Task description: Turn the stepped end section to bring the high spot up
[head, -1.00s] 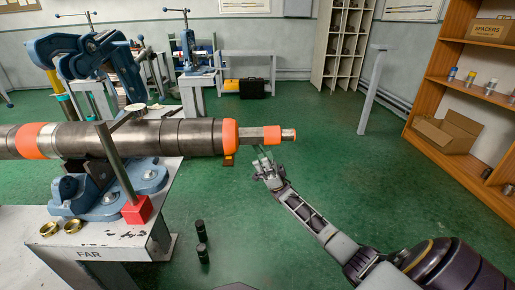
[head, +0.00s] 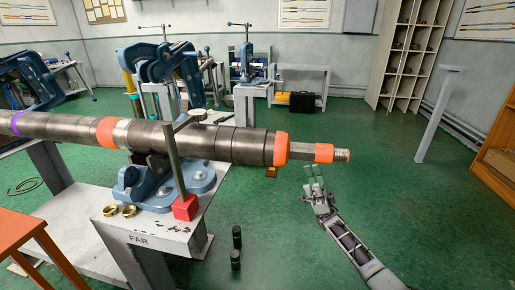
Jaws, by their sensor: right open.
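A long steel pipe (head: 235,143) with orange bands runs across the view from the left. It rests in a blue vise (head: 196,182) on a white bench marked FAR. A gauge stand with a red base (head: 185,207) and steel post stands by the pipe. My right gripper (head: 315,177) is open and empty, just below the stepped end and apart from it. My left gripper is not in view.
Two dark cylinders (head: 237,247) stand below the bench's right side. Brass rings (head: 121,211) lie on the bench. An orange table (head: 22,230) is at the lower left. A grey post stand (head: 437,110) stands at the right.

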